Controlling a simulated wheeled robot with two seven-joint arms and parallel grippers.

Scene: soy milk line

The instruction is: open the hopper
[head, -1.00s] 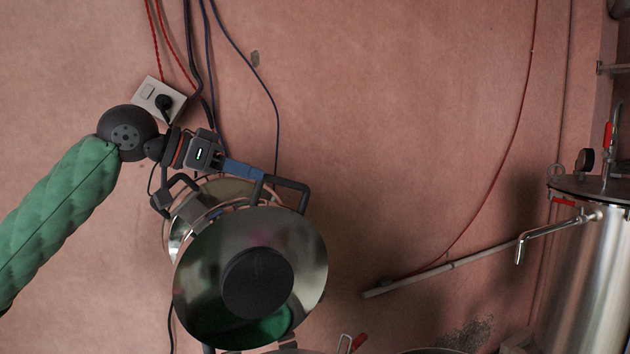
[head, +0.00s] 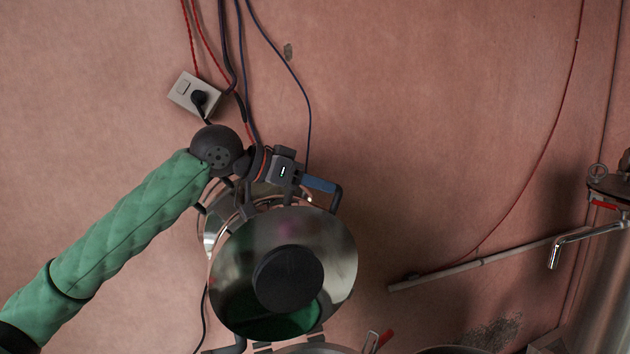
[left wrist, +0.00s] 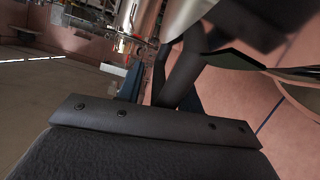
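The hopper shows in the head view as a round, mirror-like steel disc (head: 235,290) with a thick black knob (head: 288,280) in its middle. Steel rims (head: 215,228) show behind its upper left edge. An angular black handle (head: 338,200) stands at its upper right. My left gripper (head: 320,185) is above the disc, its blue fingers overlapping the handle's left part. I cannot tell whether they touch it or how far apart they are. In the left wrist view, black bars (left wrist: 180,78) and blue finger parts (left wrist: 131,82) show close together. My right gripper is not in view.
The space between disc and tank is mostly clear.

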